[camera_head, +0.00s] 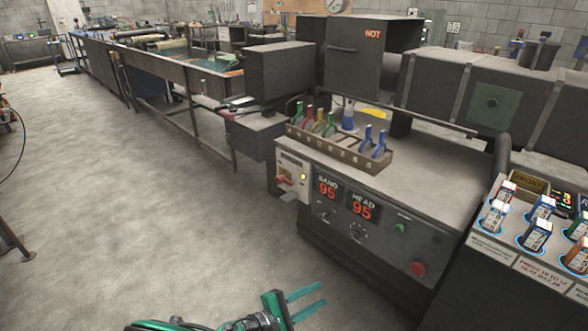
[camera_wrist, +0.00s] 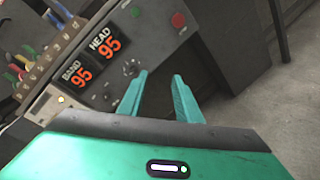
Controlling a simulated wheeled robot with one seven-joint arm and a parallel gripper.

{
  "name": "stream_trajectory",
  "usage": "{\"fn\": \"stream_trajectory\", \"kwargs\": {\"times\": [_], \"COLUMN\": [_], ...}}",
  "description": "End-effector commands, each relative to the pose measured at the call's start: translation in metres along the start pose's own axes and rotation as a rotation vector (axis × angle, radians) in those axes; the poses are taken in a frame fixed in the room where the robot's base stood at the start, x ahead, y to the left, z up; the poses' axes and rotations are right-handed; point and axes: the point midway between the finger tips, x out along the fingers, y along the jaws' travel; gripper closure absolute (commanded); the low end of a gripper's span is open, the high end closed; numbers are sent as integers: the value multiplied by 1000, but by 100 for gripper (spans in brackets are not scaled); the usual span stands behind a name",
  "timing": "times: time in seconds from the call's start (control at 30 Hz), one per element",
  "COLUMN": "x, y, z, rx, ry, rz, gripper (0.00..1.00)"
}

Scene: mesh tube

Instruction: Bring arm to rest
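My gripper (camera_head: 306,298) is at the bottom middle of the head view, with its two teal fingers pointing right. The fingers are apart with nothing between them. In the wrist view my gripper (camera_wrist: 160,97) also shows its two fingers spread and empty, with the control panel behind them. The gripper is over the open floor in front of the machine, apart from the panel. My arm beyond the wrist is mostly out of the picture.
A dark machine cabinet (camera_head: 440,190) has BAND and HEAD displays (camera_head: 345,197) reading 95. A rack (camera_head: 335,150) of coloured clips stands on top. A second console (camera_head: 535,235) holds several labelled cartridges at right. Concrete floor (camera_head: 130,190) is clear at left.

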Motion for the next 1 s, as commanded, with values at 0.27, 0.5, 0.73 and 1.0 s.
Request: {"fn": "stream_trajectory", "kwargs": {"times": [0.27, 0.5, 0.73, 1.0], "x": [44, 90, 129, 164], "y": [30, 53, 67, 73], "z": [40, 92, 148, 222], "rx": [94, 213, 344, 521], "ry": [-65, -130, -186, -242], "rz": [-261, -527, -764, -1013], "gripper": [69, 69, 69, 69]}}
